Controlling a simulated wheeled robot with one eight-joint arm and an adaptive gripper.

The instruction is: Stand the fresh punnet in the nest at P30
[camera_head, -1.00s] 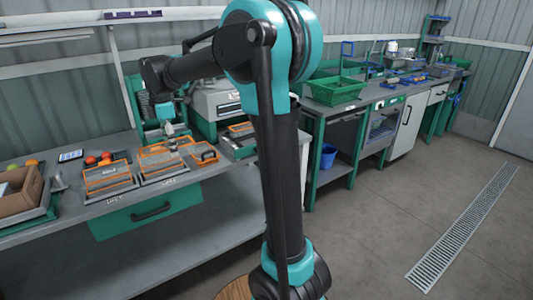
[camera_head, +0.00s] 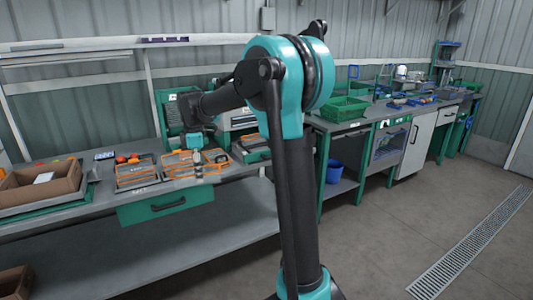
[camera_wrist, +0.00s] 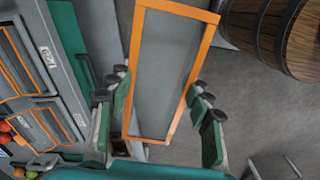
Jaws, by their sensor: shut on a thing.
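My gripper (camera_wrist: 160,112) is shut on a long clear punnet with orange edges (camera_wrist: 170,65), its dark green fingers along both sides. In the head view my gripper (camera_head: 198,168) is small, over the front of the left bench, and the held punnet is hard to tell from the orange outlines behind it. Orange-edged trays or punnets (camera_head: 135,171) sit on the bench; they also show at the left of the wrist view (camera_wrist: 18,62). Two bench labels show in the wrist view, too small to read surely. I cannot tell which nest is P30.
A brown cardboard box (camera_head: 72,184) stands at the bench's left, with tomatoes (camera_head: 133,158) behind. A green crate (camera_head: 343,109) sits on the right bench; a blue bucket (camera_head: 334,173) is below. A wooden barrel (camera_wrist: 292,38) shows in the wrist view. The floor at right is clear.

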